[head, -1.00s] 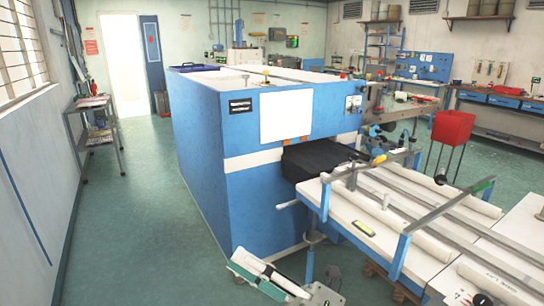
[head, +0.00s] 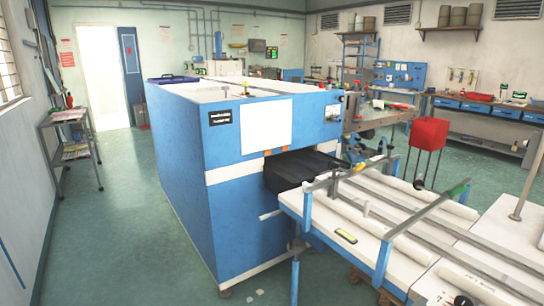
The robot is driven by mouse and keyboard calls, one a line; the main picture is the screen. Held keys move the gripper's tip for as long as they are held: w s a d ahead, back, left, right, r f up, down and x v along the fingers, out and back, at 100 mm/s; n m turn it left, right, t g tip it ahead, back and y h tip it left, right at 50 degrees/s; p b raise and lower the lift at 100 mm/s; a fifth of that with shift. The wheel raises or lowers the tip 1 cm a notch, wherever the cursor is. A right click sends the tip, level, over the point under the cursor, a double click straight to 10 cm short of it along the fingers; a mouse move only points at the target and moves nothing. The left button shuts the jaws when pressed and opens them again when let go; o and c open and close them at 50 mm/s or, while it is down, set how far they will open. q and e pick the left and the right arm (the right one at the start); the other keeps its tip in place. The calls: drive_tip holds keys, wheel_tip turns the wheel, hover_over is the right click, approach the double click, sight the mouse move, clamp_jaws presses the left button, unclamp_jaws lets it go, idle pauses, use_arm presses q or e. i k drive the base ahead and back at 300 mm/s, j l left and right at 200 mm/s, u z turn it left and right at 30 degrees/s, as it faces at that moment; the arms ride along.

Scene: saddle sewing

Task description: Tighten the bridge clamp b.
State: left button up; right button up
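Two grey bridge bars on blue posts span the white feed table (head: 318,222) at the lower right. The far bridge bar (head: 322,184) crosses closer to the blue machine. I cannot tell which part is bridge clamp b, or whether it is tight; the fittings are too small. Neither of my grippers is in view.
The large blue machine (head: 185,165) fills the middle, with a black block (head: 290,172) at its opening. A red bin (head: 429,134) stands behind. The floor at left (head: 110,225) is clear.

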sight(335, 165)
drive_tip(key=i+j+z, duration=0.1)
drive_tip(key=i+j, duration=0.15)
drive_tip(key=i, duration=0.25)
drive_tip(key=i+j+z, duration=0.1)
drive_tip(key=i+j, duration=0.2)
drive_tip(key=i, duration=0.15)
